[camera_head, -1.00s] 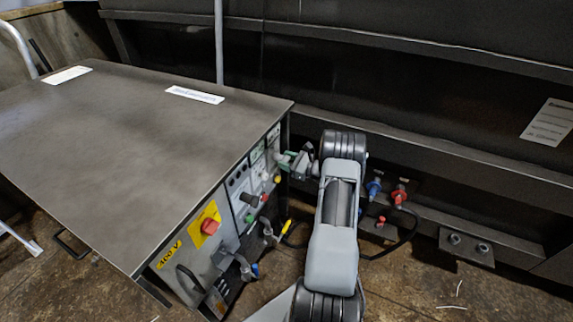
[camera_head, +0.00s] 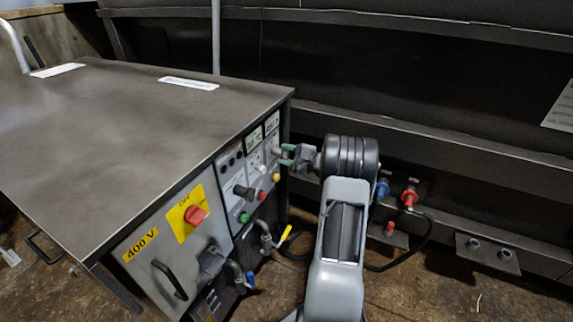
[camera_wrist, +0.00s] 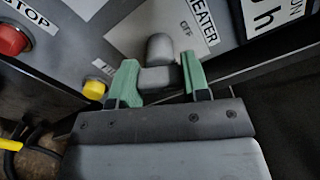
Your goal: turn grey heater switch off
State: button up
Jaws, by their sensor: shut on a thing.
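The grey heater switch (camera_wrist: 160,48) sits on the control panel near the printed words HEATER and OFF in the wrist view. My gripper (camera_wrist: 160,76) has its two green fingers on either side of the switch, closed on it. The knob's rounded end sticks out past the fingers toward the panel lettering. In the head view my gripper (camera_head: 287,155) is at the upper right end of the panel (camera_head: 133,232). The switch is too small there to make out its position.
A red STOP button (camera_wrist: 13,40) and a yellow button (camera_wrist: 94,89) lie left of the fingers in the wrist view. A red main switch (camera_head: 196,215) is farther along the panel. Blue (camera_head: 382,187) and red (camera_head: 409,197) valves stand right of my arm.

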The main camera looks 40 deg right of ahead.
jog(key=n+b, duration=0.1)
jog(key=b, duration=0.1)
jog(key=n+b, duration=0.2)
jog(key=b, duration=0.1)
jog(key=shift+f+n, duration=0.25)
jog(key=shift+n, duration=0.05)
jog(key=shift+r+n+b, duration=0.1)
jog(key=shift+n+b, duration=0.4)
jog(key=shift+b, duration=0.2)
jog(key=shift+r, duration=0.15)
jog(key=o, duration=0.9)
jog(key=shift+p+v, duration=1.7)
jog(key=shift+v, duration=5.2)
